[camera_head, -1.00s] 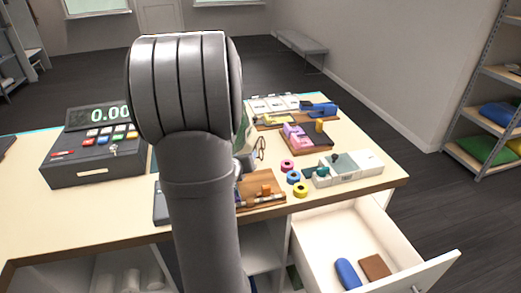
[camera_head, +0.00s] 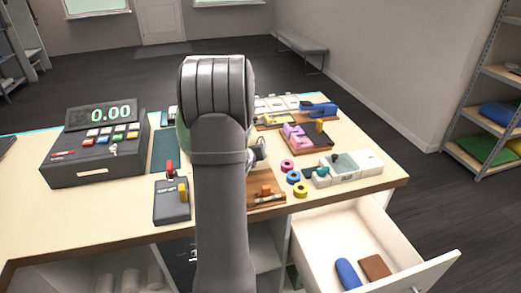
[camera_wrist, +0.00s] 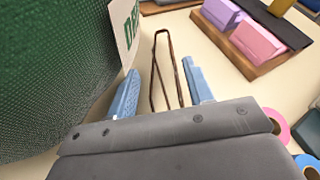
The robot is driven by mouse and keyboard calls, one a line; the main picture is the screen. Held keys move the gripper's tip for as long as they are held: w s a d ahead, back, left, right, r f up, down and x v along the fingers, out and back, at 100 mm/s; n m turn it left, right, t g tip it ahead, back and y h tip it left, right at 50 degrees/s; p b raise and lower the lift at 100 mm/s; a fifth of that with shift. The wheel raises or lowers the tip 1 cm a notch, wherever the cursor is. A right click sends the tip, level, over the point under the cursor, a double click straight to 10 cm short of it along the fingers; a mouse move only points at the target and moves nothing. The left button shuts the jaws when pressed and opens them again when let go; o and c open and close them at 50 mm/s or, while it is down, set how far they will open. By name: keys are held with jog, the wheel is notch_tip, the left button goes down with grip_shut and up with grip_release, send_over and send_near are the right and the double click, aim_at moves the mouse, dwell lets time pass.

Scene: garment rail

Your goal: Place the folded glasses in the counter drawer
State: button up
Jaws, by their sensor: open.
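The folded glasses (camera_wrist: 154,72), a thin brown frame, show in the wrist view between the two blue fingers of my gripper (camera_wrist: 160,68). The gripper is open, with one finger on each side of the frame and a gap on both sides. In the head view my arm hides most of the gripper, and I cannot make out the glasses there. The counter drawer (camera_head: 318,226) is pulled open at the lower right. A blue case (camera_head: 347,273) and a brown wallet-like item (camera_head: 375,266) lie in it, with bare floor behind them.
A large green object (camera_wrist: 50,70) with a white label stands close to the left finger. A wooden tray (camera_head: 306,140) with pink items, coloured rings (camera_head: 294,177) and a white-grey box (camera_head: 350,166) lie to the right. A cash register (camera_head: 95,150) stands left.

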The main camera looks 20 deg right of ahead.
jog(key=shift+w+d+f, duration=0.1)
jog(key=shift+w+d, duration=0.05)
jog(key=shift+w, duration=0.1)
jog(key=c, duration=0.8)
